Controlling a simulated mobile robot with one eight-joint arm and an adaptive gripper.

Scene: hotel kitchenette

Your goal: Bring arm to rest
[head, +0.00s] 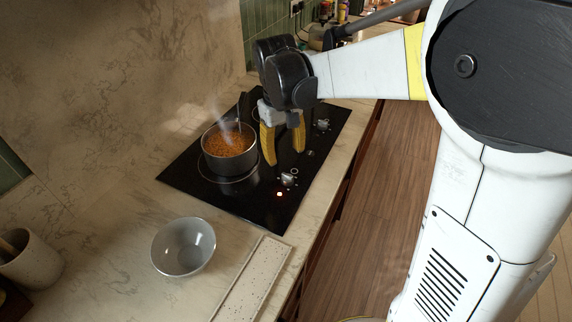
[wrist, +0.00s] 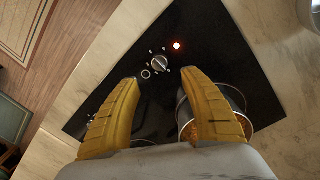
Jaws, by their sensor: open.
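My gripper (head: 283,145) has yellow fingers and hangs above the black cooktop (head: 228,199), just right of the pot. Its fingers are apart with nothing between them. In the wrist view the open fingers of my gripper (wrist: 164,105) point at the cooktop (wrist: 205,52), near a control knob. My arm reaches in from the right, raised over the counter edge. A steaming dark pot (head: 231,163) of orange-brown food stands on the cooktop. In the wrist view the pot (wrist: 236,97) is partly hidden behind the right finger.
A grey bowl (head: 183,247) sits on the marble counter, with a speckled tray (head: 251,281) beside it. A utensil crock (head: 31,261) stands at the left. A red light (head: 279,194) glows by a knob (head: 289,179). The wooden floor (head: 378,190) right of the counter is clear.

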